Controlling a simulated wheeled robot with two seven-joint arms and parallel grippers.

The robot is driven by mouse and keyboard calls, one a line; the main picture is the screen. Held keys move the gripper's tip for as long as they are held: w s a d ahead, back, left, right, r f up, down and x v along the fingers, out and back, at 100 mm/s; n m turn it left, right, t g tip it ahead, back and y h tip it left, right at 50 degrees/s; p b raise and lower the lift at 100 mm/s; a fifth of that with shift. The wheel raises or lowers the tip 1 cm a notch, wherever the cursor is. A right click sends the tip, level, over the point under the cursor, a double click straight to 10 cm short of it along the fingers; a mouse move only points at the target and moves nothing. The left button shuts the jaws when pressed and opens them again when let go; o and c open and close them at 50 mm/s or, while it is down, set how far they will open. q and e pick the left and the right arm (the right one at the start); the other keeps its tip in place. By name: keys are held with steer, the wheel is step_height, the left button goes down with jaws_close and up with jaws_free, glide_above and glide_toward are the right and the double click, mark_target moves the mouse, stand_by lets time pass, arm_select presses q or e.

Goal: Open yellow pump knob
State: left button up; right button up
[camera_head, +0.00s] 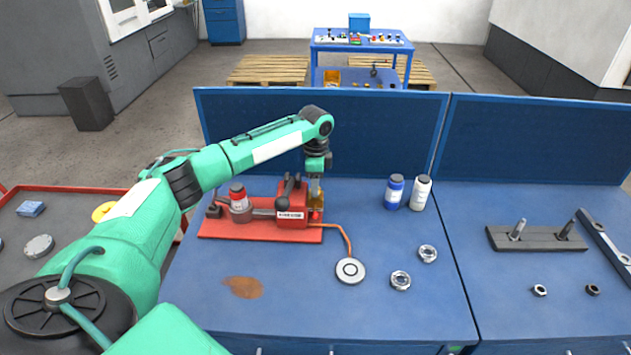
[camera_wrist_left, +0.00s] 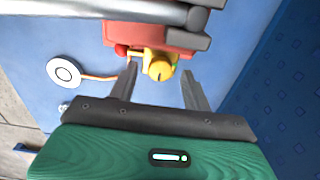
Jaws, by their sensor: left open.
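The red pump (camera_head: 291,218) sits on a red base plate (camera_head: 228,230) at the back left of the blue bench. Its yellow knob (camera_wrist_left: 160,69) shows in the left wrist view on the pump's end, between my open fingers. In the head view the yellow knob (camera_head: 315,200) is mostly hidden behind my left gripper. My left gripper (camera_head: 316,187) points down over the pump's right end. In the wrist view the left gripper (camera_wrist_left: 158,85) has one finger on each side of the knob, with gaps visible on both sides. My right gripper is out of view.
An orange hose (camera_head: 346,237) runs from the pump to a round white disc (camera_head: 351,271). Blue bottle (camera_head: 394,193) and white bottle (camera_head: 420,193) stand to the right. Metal nuts (camera_head: 400,280) lie in front. A blue panel (camera_head: 320,132) rises behind the bench.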

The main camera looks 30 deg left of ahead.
arm_select(q)
steer(key=shift+f, duration=0.6)
steer(key=c, duration=1)
steer(key=shift+o, duration=0.2)
steer(key=shift+r+n+p, duration=0.2)
steer(key=shift+n+p, duration=1)
steer(key=shift+p, duration=0.5)
steer(key=shift+n+p, duration=0.95)
steer(key=shift+n, duration=0.05)
steer(key=shift+f+n+p, duration=0.15)
steer(key=shift+n+p, duration=0.5)
steer(key=shift+n, duration=0.15)
steer(key=o, duration=1)
steer(key=shift+c, duration=0.2)
